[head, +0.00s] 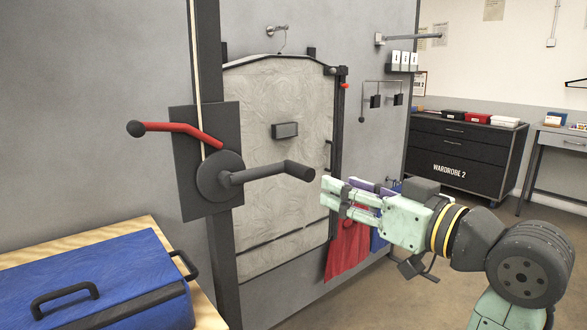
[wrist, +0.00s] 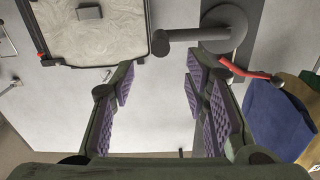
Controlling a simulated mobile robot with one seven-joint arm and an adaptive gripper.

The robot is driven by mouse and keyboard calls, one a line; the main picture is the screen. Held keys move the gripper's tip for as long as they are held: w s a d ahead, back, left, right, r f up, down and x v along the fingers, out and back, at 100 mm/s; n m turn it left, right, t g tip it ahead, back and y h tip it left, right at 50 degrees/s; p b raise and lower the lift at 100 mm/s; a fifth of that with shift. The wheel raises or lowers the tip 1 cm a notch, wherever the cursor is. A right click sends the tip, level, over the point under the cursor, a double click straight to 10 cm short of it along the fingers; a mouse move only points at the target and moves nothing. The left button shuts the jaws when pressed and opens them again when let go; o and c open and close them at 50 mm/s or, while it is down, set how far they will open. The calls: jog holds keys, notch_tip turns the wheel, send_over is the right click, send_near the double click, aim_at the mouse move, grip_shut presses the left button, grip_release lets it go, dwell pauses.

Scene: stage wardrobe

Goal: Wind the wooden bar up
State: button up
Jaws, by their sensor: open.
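A winch with a round dark hub (head: 219,178) sits on a dark plate (head: 178,150) fixed to a grey post. A grey crank handle (head: 265,171) sticks out from the hub to the right. A red lever (head: 175,128) with a dark knob runs up and left from the plate. My gripper (head: 328,194) is open and empty, just right of the handle's free end and apart from it. In the wrist view, the handle (wrist: 178,47) lies beyond the purple-padded fingers (wrist: 157,82), with the hub and red lever (wrist: 245,70) to the right. I cannot make out a wooden bar.
A blue case (head: 85,275) with black handles lies on a wooden surface at lower left. A pale padded panel (head: 280,190) with a small grey box covers the wall behind the crank. Red cloth (head: 347,250) hangs behind my gripper. A dark drawer cabinet (head: 460,155) stands at the back right.

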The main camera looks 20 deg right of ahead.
aim_at(315, 177)
jog(key=p+x, duration=0.2)
jog(key=x, duration=0.8)
jog(key=shift+a+p, duration=0.1)
jog(key=shift+p, duration=0.2)
grip_shut()
dwell(0.4)
